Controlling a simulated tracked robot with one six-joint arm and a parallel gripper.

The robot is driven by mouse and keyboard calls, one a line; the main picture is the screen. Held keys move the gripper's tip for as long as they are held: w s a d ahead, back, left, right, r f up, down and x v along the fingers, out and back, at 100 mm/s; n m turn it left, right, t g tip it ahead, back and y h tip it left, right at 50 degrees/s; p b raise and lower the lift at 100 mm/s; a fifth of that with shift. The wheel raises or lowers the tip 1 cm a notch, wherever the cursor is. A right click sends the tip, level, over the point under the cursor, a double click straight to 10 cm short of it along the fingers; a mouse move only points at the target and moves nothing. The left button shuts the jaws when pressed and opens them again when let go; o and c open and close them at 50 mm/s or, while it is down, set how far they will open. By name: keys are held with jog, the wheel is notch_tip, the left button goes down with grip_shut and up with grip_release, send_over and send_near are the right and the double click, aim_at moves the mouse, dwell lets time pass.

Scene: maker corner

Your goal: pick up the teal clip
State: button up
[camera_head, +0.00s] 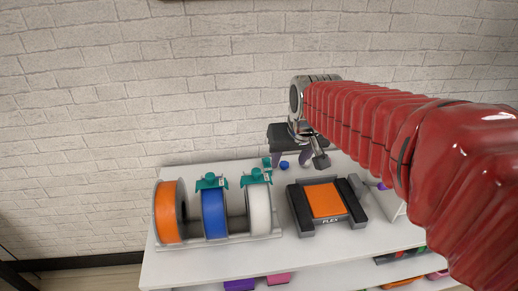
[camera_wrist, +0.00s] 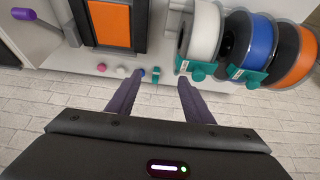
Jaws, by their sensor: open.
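A small loose teal clip (camera_wrist: 155,73) lies near the back edge of the white tabletop. In the wrist view it shows between my fingertips, nearer the left finger. In the head view the small teal piece (camera_head: 266,163) shows just left of a blue ball. My gripper (camera_wrist: 160,78) is open and empty, its purple fingers spread to either side of the clip in the picture. In the head view my gripper (camera_head: 290,157) hangs over the back of the table, partly hidden by my arm. I cannot tell its exact height above the clip.
Larger teal clips sit on the white spool (camera_head: 259,211) and the blue spool (camera_head: 214,214), beside an orange spool (camera_head: 168,212). A printer with an orange plate (camera_head: 325,200) stands right.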

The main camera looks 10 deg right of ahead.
jog(key=w+f, duration=0.3)
jog(key=w, duration=0.4)
jog(key=w+f, duration=0.3)
jog(key=w, duration=0.3)
send_near(268, 162)
jog(key=v, duration=0.2)
jog(key=shift+w+a+r, duration=0.1)
jog(key=shift+r, duration=0.25)
jog(key=shift+f, duration=0.1)
jog(key=shift+x, duration=4.15)
jog(key=shift+x, duration=2.6)
jog(key=shift+f, duration=0.1)
jog(key=shift+c, duration=0.2)
jog(key=c, duration=1.1)
